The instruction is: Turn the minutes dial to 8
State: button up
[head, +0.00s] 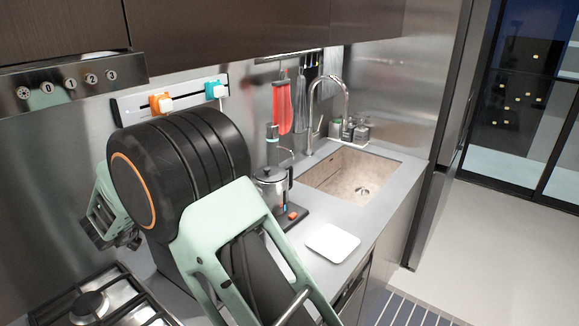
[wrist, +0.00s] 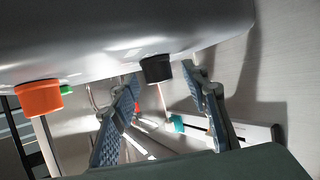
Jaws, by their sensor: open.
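In the wrist view a smooth grey appliance body (wrist: 100,30) fills the top. A black dial (wrist: 157,68) and an orange dial (wrist: 38,97) stick out of it. I cannot tell from any marking which is the minutes dial, and no number is readable. My gripper (wrist: 164,82) is open, with one finger on each side of the black dial; contact cannot be made out. In the head view my gripper (head: 115,236) shows at the left, partly behind my arm, and both dials are hidden.
A stove (head: 95,305) lies at the lower left. A wall rail (head: 130,110) holds orange (head: 160,103) and teal (head: 215,89) pieces. A kettle (head: 271,186), a white plate (head: 332,242) and a sink (head: 350,172) are to the right on the grey counter. Cabinets hang above.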

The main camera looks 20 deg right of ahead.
jog(key=shift+d+f+n+t+y+b, duration=0.15)
jog(key=shift+n+y+b, duration=0.2)
jog(key=shift+n+y, duration=0.2)
jog(key=shift+d+n+t+y+b, duration=0.15)
jog(key=shift+n+y+b, duration=0.15)
jog(key=shift+n+y, duration=0.2)
jog(key=shift+f+n+y+b, duration=0.1)
jog(key=shift+n+y+b, duration=0.55)
jog(key=shift+b, duration=0.45)
jog(key=y+b, duration=0.1)
jog(key=b, duration=0.2)
jog(key=shift+n, duration=0.4)
jog(key=n+y+b, duration=0.1)
jog(key=b, duration=0.2)
jog(key=y+b, duration=0.1)
jog(key=b, duration=0.2)
jog(key=n+y+b, duration=0.1)
jog(key=b, duration=0.2)
jog(key=shift+d+n+y, duration=0.25)
jog(key=shift+n+y, duration=0.05)
jog(key=shift+n+y+b, duration=0.4)
jog(key=shift+b, duration=0.25)
jog(key=shift+a+n+y+b, duration=0.1)
jog(key=shift+n+y+b, duration=0.3)
jog(key=shift+b, duration=0.45)
jog(key=shift+n+g+y+b, duration=0.3)
jog(key=shift+g+y+b, duration=0.1)
jog(key=shift+b, duration=0.2)
